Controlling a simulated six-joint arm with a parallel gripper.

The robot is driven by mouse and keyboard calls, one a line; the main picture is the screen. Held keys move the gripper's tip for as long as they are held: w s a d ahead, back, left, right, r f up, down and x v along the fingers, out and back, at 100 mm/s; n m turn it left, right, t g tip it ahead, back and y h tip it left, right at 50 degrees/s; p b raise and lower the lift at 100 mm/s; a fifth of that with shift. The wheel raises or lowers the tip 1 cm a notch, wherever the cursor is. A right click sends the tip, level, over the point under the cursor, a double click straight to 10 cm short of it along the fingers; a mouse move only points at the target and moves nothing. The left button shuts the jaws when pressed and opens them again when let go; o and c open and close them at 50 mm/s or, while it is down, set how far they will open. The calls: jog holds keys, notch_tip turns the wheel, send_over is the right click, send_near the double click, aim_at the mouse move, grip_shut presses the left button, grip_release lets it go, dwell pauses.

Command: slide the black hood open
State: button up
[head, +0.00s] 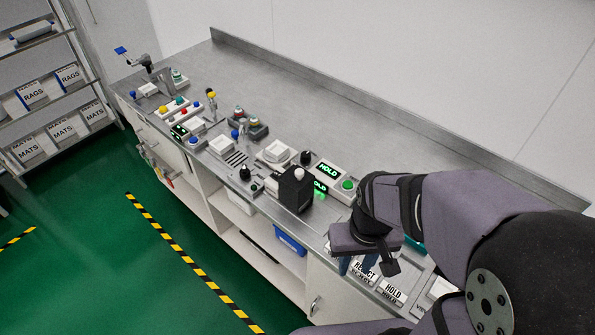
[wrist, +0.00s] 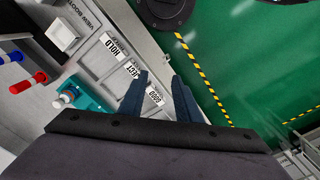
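The black hood (head: 294,191) is a dark upright box with a small white knob on top. In the head view it stands near the front edge of the steel bench, at the middle of the picture. It hides part of a green-lit display behind it. My gripper (head: 356,267) is to the right of the hood and nearer the camera, above the bench's front edge and apart from the hood. In the wrist view its two blue fingers (wrist: 161,80) are spread with nothing between them. The hood does not show in the wrist view.
A lit HOLD display (head: 328,169) and a green button (head: 348,184) stand behind and right of the hood. A black knob (head: 245,173) stands to its left. Labelled plates (head: 392,292) lie near my gripper. The bench's back strip (head: 400,150) is clear.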

jog(key=shift+o, duration=0.5)
jog(key=w+a+f+t+b, duration=0.1)
jog(key=w+f+t+b, duration=0.1)
jog(key=w, duration=0.7)
jog(key=shift+f+t+b, duration=0.3)
jog(key=shift+f+t, duration=0.4)
jog(key=shift+t, duration=0.1)
jog(key=t+y+b, duration=0.2)
jog(key=t+b, duration=0.4)
jog(key=t, duration=0.4)
send_near(300, 175)
jog(key=w+d, duration=0.1)
jog(key=w, duration=0.7)
jog(key=f+b, duration=0.1)
jog(key=a+f+t+b, duration=0.1)
jog(key=b, duration=0.1)
jog(key=shift+w+m, duration=0.15)
jog(key=shift+m, duration=0.15)
jog(key=shift+a+f+t+h+b, duration=0.25)
jog(key=shift+a+t+h+b, duration=0.1)
jog(key=shift+t+b, duration=0.5)
jog(key=shift+a+f+b, duration=0.25)
jog(key=shift+f+b, duration=0.05)
jog(key=shift+b, duration=0.55)
jog(key=shift+s+a+f+t+h+b, duration=0.1)
jog(key=shift+s+f+t+h+b, duration=0.2)
jog(key=shift+b, duration=0.35)
jog(key=shift+s+f+t+h+b, duration=0.15)
jog(key=shift+s+t+h+b, duration=0.2)
jog(key=shift+t+b, duration=0.35)
